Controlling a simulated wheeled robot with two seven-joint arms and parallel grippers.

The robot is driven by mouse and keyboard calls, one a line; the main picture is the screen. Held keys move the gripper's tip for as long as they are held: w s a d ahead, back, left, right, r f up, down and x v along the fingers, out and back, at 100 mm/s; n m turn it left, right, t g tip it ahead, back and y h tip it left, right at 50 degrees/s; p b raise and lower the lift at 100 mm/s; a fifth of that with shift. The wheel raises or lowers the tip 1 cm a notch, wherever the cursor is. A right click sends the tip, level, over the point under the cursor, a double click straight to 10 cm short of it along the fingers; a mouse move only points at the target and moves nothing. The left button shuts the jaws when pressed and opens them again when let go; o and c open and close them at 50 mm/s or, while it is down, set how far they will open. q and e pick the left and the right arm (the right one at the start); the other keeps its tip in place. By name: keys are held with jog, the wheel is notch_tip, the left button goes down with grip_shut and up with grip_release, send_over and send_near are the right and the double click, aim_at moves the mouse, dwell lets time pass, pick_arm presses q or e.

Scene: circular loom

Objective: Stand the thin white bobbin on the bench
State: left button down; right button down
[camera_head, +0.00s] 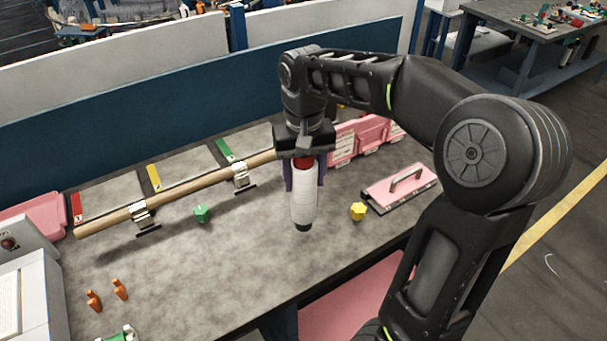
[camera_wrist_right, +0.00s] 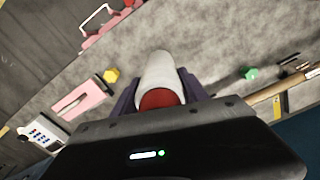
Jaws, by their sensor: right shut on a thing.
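The white bobbin (camera_head: 303,204) hangs upright in my right gripper (camera_head: 304,178), with a red top and a dark lower tip. The gripper's purple fingers are shut on its upper part. In the head view it is over the front part of the grey bench (camera_head: 240,262); whether its tip touches the surface I cannot tell. The right wrist view shows the bobbin (camera_wrist_right: 158,75) between the fingers of the right gripper (camera_wrist_right: 160,95), its red end toward the camera. My left gripper is not in view.
A wooden rod (camera_head: 190,193) on metal brackets lies left of the bobbin. A green piece (camera_head: 202,213) and a yellow piece (camera_head: 358,211) lie on either side. A pink-topped block with a handle (camera_head: 400,188) is at right, pink bins (camera_head: 365,138) behind.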

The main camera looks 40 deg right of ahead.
jog(key=shift+f+b, duration=1)
jog(key=shift+f, duration=0.55)
jog(key=shift+f+b, duration=0.4)
jog(key=shift+f, duration=0.1)
jog(key=c, duration=0.5)
grip_release()
jog(key=shift+r, duration=0.1)
jog(key=shift+r, duration=0.1)
